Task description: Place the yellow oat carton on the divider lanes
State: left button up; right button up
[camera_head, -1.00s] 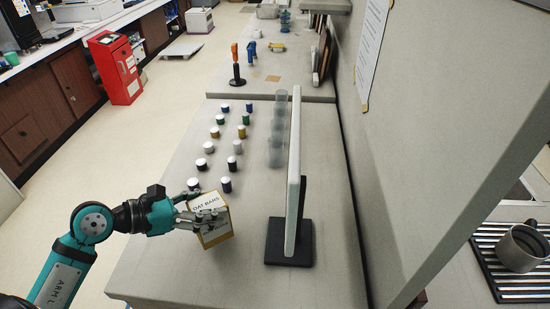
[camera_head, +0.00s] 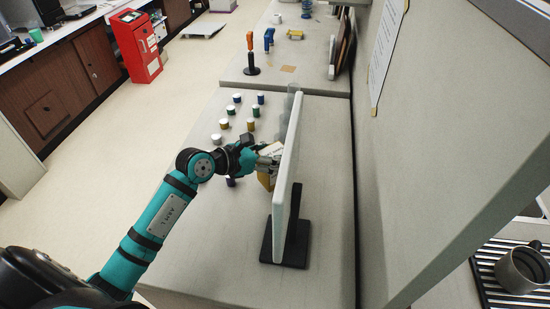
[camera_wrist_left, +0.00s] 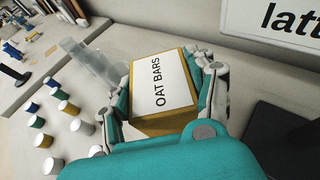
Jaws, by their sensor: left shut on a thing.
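The yellow oat carton, a box with a white face reading "OAT BARS", is in my left gripper (camera_head: 268,160). In the head view the carton (camera_head: 266,181) is mostly hidden behind the fingers and the upright panel. In the left wrist view the carton (camera_wrist_left: 160,85) sits between the fingers, which close on it from both sides. It is above the counter, near the panel's left side. I cannot clearly make out divider lanes; a row of clear, see-through pieces (camera_wrist_left: 88,62) stands just beyond the carton. My right gripper is not in view.
An upright white panel (camera_head: 287,165) on a black base (camera_head: 290,246) stands close right of my left gripper. A wall with a paper sheet (camera_head: 386,50) rises at the right.

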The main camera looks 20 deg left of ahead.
pick_arm(q)
jog(key=shift+w+d, duration=0.15)
jog(key=shift+w, duration=0.05)
notch_tip(320, 180, down, 2)
jog(key=shift+f+p, duration=0.25)
jog(key=shift+p, duration=0.05)
jog(key=shift+f, duration=0.55)
jog(key=o, duration=0.7)
jog(key=shift+f, duration=0.15)
jog(key=o, duration=0.5)
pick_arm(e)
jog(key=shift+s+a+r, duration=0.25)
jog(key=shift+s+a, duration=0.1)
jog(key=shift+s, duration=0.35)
pick_arm(q)
jog(key=shift+o, duration=0.2)
